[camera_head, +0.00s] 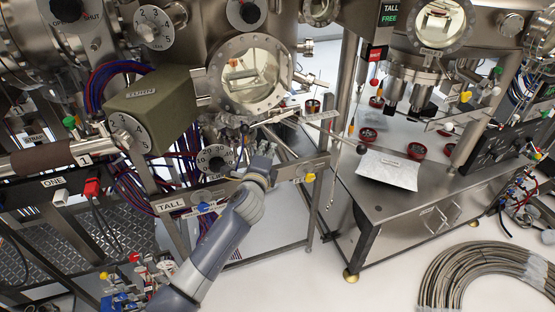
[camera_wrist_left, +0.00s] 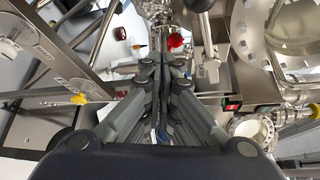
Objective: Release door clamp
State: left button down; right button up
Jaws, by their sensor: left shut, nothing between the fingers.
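A round chamber door with a glass window (camera_head: 250,75) is on the tall chamber in the head view. I cannot tell for sure which part is its clamp. A thin metal lever with a dark ball end (camera_head: 362,149) sticks out to the lower right of the window. A lever with a rounded end (camera_wrist_left: 205,22) shows in the wrist view, just right of my fingers; I cannot tell whether it is the same one. My left gripper (camera_head: 266,152) is below the window, its fingers partly hidden. In the wrist view its fingers (camera_wrist_left: 164,62) are together and empty.
A numbered dial (camera_head: 215,160) is close left of my left gripper. The frame rail with the TALL label (camera_head: 170,205) crosses below. A red knob (camera_wrist_left: 175,41) lies just beyond my fingertips.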

pick_arm(q)
jog(key=s+r, duration=0.4)
jog(key=s, duration=0.3)
jog(key=shift+d+b, duration=0.2)
jog(key=shift+b, duration=0.2)
pick_arm(e)
jog(key=shift+w+a+f, duration=0.2)
jog(key=shift+a, duration=0.2)
jog(key=shift+d, duration=0.2)
